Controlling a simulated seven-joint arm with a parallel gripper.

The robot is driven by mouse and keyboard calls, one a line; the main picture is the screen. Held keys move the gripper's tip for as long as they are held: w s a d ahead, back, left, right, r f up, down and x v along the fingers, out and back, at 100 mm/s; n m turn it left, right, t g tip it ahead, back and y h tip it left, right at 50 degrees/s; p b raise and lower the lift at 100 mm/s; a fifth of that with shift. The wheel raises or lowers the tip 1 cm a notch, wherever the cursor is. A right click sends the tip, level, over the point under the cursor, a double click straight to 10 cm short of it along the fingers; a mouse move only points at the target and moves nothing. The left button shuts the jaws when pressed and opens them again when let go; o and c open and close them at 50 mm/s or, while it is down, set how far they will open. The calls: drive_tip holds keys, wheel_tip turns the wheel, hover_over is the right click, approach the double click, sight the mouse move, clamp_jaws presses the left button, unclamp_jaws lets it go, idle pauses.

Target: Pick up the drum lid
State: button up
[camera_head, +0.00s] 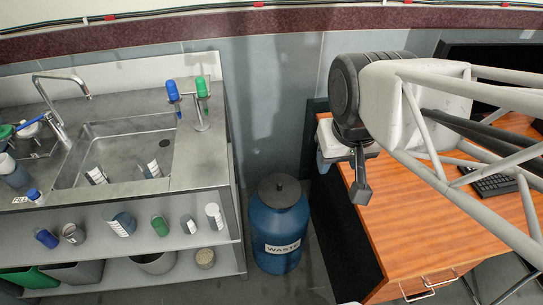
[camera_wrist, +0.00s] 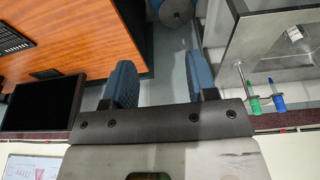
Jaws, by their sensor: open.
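The drum lid (camera_head: 279,191) is a dark grey, round cover with a raised knob. It sits on top of a blue drum (camera_head: 278,232) labelled WASTE, which stands on the floor between the sink counter and the desk. A round part of the drum also shows at the top edge of the wrist view, cut off by the frame. My gripper (camera_head: 359,178) is above the desk's left edge, to the upper right of the lid and apart from it. In the wrist view my gripper (camera_wrist: 161,82) has its blue finger pads apart, with only floor between them.
A metal sink counter (camera_head: 212,150) with bottles and bins on its shelves stands left of the drum. A wooden desk (camera_head: 400,215) with a keyboard (camera_head: 494,184) stands at the right. The space above the lid is clear.

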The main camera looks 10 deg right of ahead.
drive_tip(key=w+d+f+n+t, duration=0.2)
drive_tip(key=w+d+f+t, duration=0.15)
drive_tip(key=w+f, duration=0.8)
drive_tip(key=w+d+f+n+t, duration=0.3)
drive_tip(key=w+f, duration=0.4)
drive_tip(key=w, duration=1)
drive_tip(key=n+t+y, duration=0.1)
drive_tip(key=n+y, duration=0.3)
drive_tip(key=y, duration=0.6)
hover_over(290, 196)
drive_tip(key=d, duration=0.2)
drive_tip(key=f, duration=1.8)
drive_tip(key=s+f, duration=0.1)
drive_tip(key=f, duration=0.8)
drive_tip(key=shift+f, duration=0.4)
drive_tip(key=shift+s+a+f+y, duration=0.1)
drive_tip(key=shift+s+f+y, duration=0.25)
drive_tip(key=shift+f, duration=0.1)
drive_tip(key=shift+x, duration=1.35)
